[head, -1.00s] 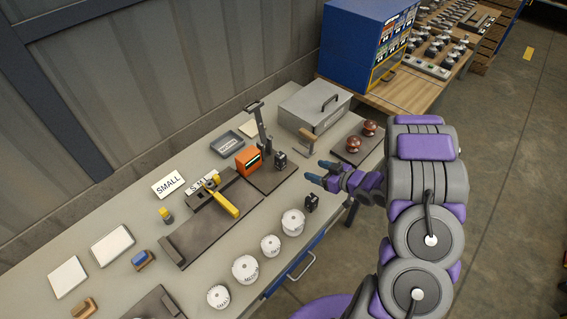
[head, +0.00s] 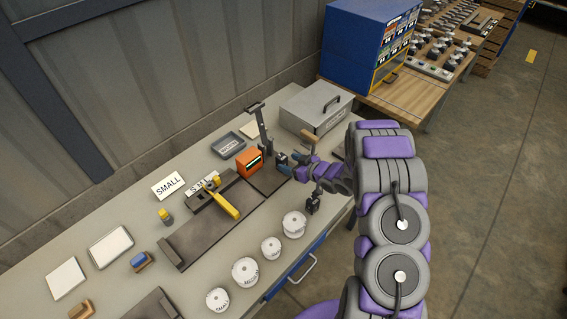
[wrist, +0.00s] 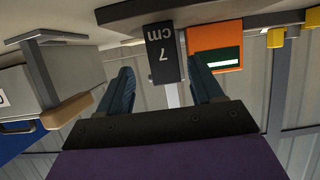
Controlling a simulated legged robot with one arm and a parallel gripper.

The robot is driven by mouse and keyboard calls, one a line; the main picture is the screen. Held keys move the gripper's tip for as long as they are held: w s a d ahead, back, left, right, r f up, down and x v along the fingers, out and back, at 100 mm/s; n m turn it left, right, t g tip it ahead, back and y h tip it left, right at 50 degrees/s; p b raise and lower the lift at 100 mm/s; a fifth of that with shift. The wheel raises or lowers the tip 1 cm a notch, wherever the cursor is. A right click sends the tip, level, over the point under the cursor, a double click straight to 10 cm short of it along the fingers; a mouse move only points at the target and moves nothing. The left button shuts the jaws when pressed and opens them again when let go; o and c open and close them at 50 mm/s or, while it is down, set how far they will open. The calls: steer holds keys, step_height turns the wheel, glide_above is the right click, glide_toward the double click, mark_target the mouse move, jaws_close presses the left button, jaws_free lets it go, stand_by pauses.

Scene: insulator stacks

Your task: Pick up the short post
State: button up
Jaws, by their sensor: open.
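A small dark block marked "7 cm" (wrist: 161,52) appears in the wrist view, upright between my two fingertips and slightly beyond them. It seems to be the small dark post (head: 281,159) beside the orange box in the head view. A second small dark post (head: 312,204) stands near the table's front edge. I cannot tell for sure which one is the short post. My gripper (head: 290,165) is open at the first post, with its blue fingers (wrist: 162,88) apart on either side in the wrist view. No contact is visible.
The orange box (head: 249,161) and a tall metal stand (head: 262,130) are close to the gripper. A grey metal case (head: 315,107) stands behind. A yellow-handled tool (head: 222,199) lies to the left.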

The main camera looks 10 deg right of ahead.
mark_target(285, 162)
steer(key=x, duration=0.5)
steer(key=shift+s+a, duration=0.2)
steer(key=shift+a, duration=0.2)
steer(key=shift+d+r, duration=0.1)
steer(key=shift+d, duration=0.45)
steer(key=c, duration=0.4)
steer(key=shift+a, duration=0.4)
steer(key=c, duration=0.6)
jaws_close()
steer(key=shift+d, duration=0.1)
steer(key=shift+d, duration=0.1)
